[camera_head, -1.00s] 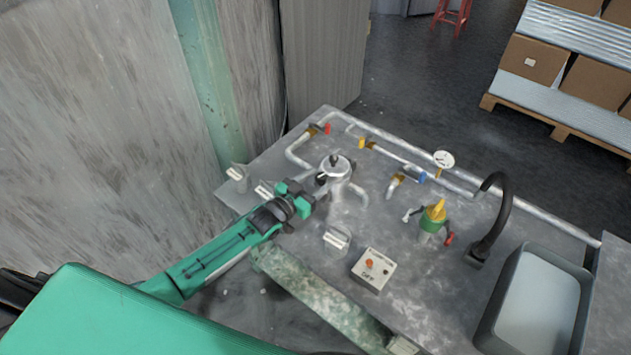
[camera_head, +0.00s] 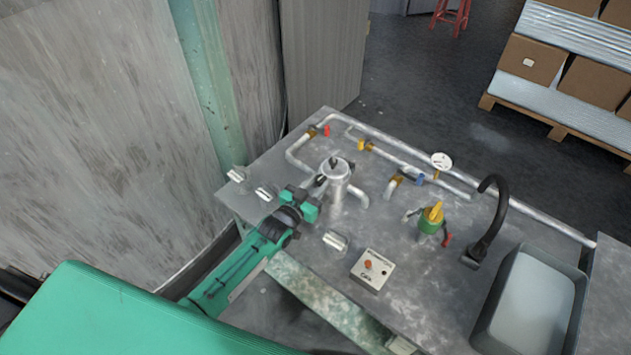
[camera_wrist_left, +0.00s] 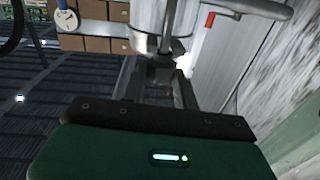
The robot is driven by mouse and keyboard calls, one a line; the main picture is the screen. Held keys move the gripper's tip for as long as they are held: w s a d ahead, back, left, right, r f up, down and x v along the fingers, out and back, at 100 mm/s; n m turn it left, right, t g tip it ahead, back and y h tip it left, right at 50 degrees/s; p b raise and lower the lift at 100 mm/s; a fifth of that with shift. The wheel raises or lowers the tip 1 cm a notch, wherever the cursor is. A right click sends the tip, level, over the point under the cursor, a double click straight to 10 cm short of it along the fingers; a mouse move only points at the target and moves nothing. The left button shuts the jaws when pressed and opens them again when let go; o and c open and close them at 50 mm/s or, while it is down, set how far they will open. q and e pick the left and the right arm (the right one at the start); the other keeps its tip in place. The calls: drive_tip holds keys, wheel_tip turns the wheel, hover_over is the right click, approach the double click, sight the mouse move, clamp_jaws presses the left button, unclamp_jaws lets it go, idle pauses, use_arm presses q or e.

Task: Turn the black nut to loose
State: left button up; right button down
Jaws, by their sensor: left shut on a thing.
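A metal vessel (camera_head: 338,193) with a domed lid stands upright at the left part of the grey bench, with a spout on its right side. The black nut (camera_wrist_left: 160,72) shows as a dark piece at the vessel in the left wrist view, below a grey rod. My left gripper (camera_head: 319,184) reaches in from the lower left to the vessel's left side. Its fingers (camera_wrist_left: 158,88) are shut on the black nut and partly hide it. In the head view the nut is too small to make out clearly beside the fingers. My right gripper is not in view.
Pipes with red, yellow and blue valve handles run behind the vessel. Small fittings (camera_head: 265,194) and a control box (camera_head: 372,271) stand near the front edge. A green valve (camera_head: 431,219), a black tap (camera_head: 492,225) and a grey basin (camera_head: 530,300) are to the right.

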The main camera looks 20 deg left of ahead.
use_arm(q)
drive_tip(key=shift+d+r+n+t+y+p, duration=0.25)
drive_tip(key=shift+n+y, duration=0.25)
drive_tip(key=shift+y, duration=0.25)
drive_tip(key=shift+r+n+t+y+p, duration=0.15)
drive_tip(key=shift+n+y+p, duration=0.15)
drive_tip(key=shift+n+y, duration=0.35)
drive_tip(key=shift+f+y, duration=0.2)
drive_tip(key=shift+y, duration=0.4)
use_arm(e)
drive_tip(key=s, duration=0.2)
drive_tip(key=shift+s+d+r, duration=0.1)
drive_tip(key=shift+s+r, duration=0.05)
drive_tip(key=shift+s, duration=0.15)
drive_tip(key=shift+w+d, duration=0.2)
use_arm(q)
drive_tip(key=o, duration=1)
drive_tip(key=shift+f, duration=0.1)
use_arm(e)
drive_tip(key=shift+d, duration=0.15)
